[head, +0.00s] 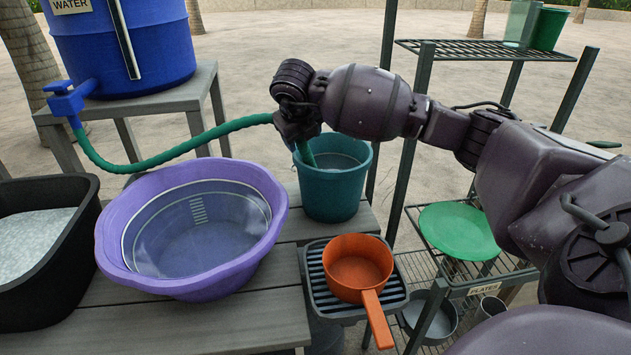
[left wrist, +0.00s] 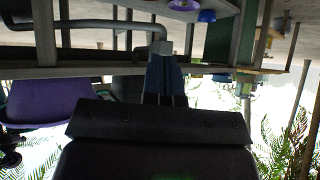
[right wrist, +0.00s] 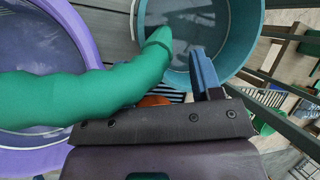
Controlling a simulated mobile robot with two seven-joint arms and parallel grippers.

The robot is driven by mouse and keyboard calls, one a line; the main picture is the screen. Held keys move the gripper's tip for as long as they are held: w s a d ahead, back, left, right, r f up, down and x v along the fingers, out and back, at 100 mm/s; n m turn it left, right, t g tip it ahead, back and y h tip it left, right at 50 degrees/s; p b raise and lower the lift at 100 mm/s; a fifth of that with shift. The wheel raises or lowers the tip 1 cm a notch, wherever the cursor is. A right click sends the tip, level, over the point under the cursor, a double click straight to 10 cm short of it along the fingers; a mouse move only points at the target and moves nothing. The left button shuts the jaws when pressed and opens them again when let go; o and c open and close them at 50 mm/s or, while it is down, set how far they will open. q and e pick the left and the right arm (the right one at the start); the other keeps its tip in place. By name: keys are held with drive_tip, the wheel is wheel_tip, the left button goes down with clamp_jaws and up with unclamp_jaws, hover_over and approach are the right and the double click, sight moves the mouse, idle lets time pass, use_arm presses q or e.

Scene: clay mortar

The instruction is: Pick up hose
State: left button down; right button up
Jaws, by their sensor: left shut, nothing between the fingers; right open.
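The green hose (head: 180,152) runs from the blue tap on the water barrel, over the purple tub, to my right gripper (head: 297,128). Its free end points down over the teal bucket (head: 333,190). In the right wrist view the hose (right wrist: 85,93) crosses close in front of the right gripper (right wrist: 180,75) and ends over the bucket. One blue finger shows beside the hose; the other is hidden behind it. The right gripper is open, with the hose at its fingers. My left gripper (left wrist: 165,75) is shut and empty, away from the hose, and not in the head view.
The purple tub (head: 125,215) and black bin (head: 85,235) stand on the grey bench. An orange pan (head: 357,268) sits on a small ridged grill tray (head: 318,288). A metal rack with a green plate (head: 458,231) stands at right. The blue barrel (head: 120,50) is behind.

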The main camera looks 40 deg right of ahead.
drive_tip(key=x, duration=0.4)
drive_tip(key=shift+f+b, duration=0.15)
drive_tip(key=shift+b, duration=0.25)
drive_tip(key=shift+w+f, duration=0.1)
use_arm(q)
drive_tip(key=shift+f, duration=0.5)
use_arm(e)
drive_tip(key=c, duration=0.9)
